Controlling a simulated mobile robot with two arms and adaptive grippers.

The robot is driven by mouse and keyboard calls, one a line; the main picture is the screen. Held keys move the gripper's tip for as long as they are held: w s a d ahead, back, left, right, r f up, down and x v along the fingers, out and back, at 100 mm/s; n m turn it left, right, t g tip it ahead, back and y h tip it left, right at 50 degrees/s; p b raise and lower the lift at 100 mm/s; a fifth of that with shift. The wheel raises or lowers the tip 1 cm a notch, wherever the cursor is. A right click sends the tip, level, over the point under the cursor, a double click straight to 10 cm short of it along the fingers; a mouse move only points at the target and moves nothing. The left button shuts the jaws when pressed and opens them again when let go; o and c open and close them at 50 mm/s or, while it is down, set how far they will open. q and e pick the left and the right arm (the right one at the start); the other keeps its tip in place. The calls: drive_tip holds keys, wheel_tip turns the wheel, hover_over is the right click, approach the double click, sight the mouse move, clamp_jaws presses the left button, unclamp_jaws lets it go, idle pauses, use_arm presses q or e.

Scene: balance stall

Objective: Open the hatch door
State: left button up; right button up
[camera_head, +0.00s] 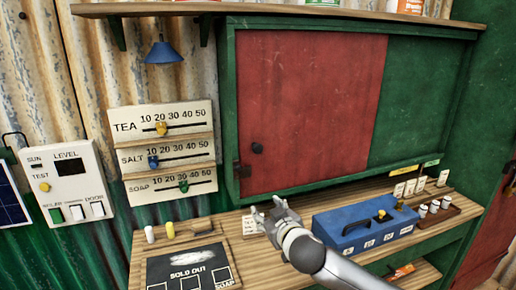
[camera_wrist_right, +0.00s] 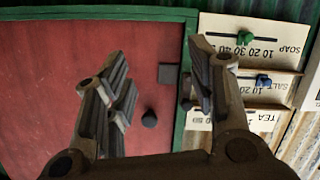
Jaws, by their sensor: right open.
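The hatch door is a red panel (camera_head: 310,105) in a green frame (camera_head: 229,120) on the back wall. It covers the left and middle of the frame, with a dark green panel (camera_head: 418,95) to its right. A round black knob (camera_head: 257,148) sits near its lower left, and a dark latch-like piece (camera_head: 241,170) is at the left edge. My right gripper (camera_head: 273,212) is open and empty, below the door and above the counter. In the right wrist view, the open fingers (camera_wrist_right: 160,75) have the knob (camera_wrist_right: 149,119) and dark piece (camera_wrist_right: 168,74) beyond them, apart. My left gripper is out of view.
The wooden counter (camera_head: 240,262) holds a blue box (camera_head: 365,225), a SOLD OUT board (camera_head: 190,268) and small white pieces (camera_head: 434,206). Slider boards (camera_head: 165,150), a control panel (camera_head: 68,185) and a blue lamp (camera_head: 163,53) are left. A shelf (camera_head: 270,10) runs above.

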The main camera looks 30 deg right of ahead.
sight(258, 149)
wheel_tip(258, 149, up, 13)
drive_tip(key=w+d+t, duration=0.2)
drive_tip(key=t, duration=0.1)
drive_tip(key=shift+h, duration=0.3)
drive_tip(key=p+x, duration=0.3)
drive_tip(key=x, duration=0.6)
drive_tip(key=shift+w+d+r+p, duration=0.15)
drive_tip(key=shift+w+p, duration=0.2)
drive_tip(key=shift+w+d, duration=0.1)
drive_tip(key=shift+w, duration=0.5)
clamp_jaws()
